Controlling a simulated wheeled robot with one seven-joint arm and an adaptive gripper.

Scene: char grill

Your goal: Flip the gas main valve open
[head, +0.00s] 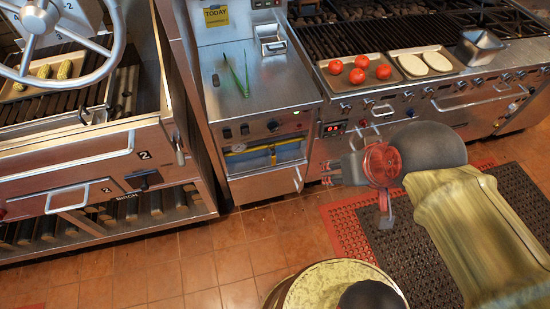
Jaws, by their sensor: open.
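I cannot tell for sure which part is the gas main valve. A yellow pipe-like piece (265,151) shows in the low opening of the middle steel cabinet (225,105). A small silver lever (298,179) hangs at that cabinet's lower right edge. Another silver lever (179,150) hangs on the right post of the left grill. My gripper (326,174) is open, with nothing seen between its fingers. It points left, in front of the right range and to the right of the cabinet lever, apparently apart from it.
A large handwheel (40,20) stands in front of the left grill, which holds corn. The right range carries a tray of tomatoes (357,70) and a tray of onion slices (425,64). Scallions lie on the cabinet top. Rubber mats (520,195) lie at right; the tiled floor (200,265) is clear.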

